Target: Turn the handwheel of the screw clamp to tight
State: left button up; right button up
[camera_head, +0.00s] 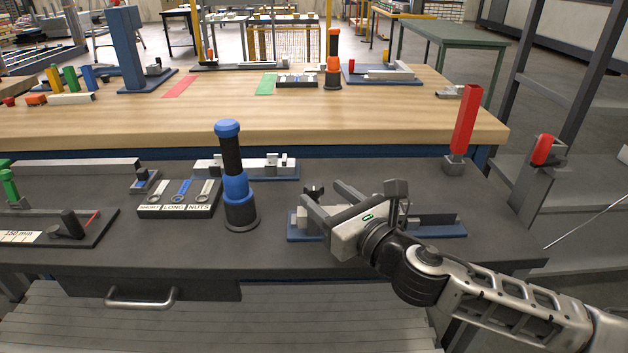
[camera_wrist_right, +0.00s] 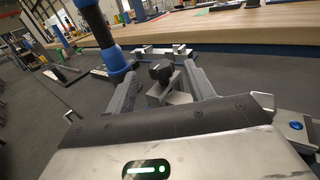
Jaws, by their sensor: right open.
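The screw clamp is a grey device on a blue base plate (camera_head: 445,231) near the right front of the dark bench. Its small dark handwheel (camera_head: 314,191) is at its left end. My right gripper (camera_head: 322,194) is open above the clamp and hides much of its middle. In the right wrist view, the handwheel (camera_wrist_right: 160,73) shows between the two open fingers (camera_wrist_right: 158,80), beyond a grey metal block. I cannot tell whether a finger touches it. My left gripper is not in view.
A blue-and-black upright tool (camera_head: 232,180) stands left of the clamp. A similar fixture on a blue plate (camera_head: 285,175) lies behind. A labelled tray (camera_head: 175,209) is further left. A red-handled lever (camera_head: 463,125) stands at the back right. Bare bench lies in front.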

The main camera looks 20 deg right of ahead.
aim_at(319, 191)
jog(key=shift+x, duration=2.25)
jog(key=shift+c, duration=0.3)
jog(key=c, duration=0.9)
jog(key=shift+h+p, duration=0.3)
jog(key=shift+p, duration=0.05)
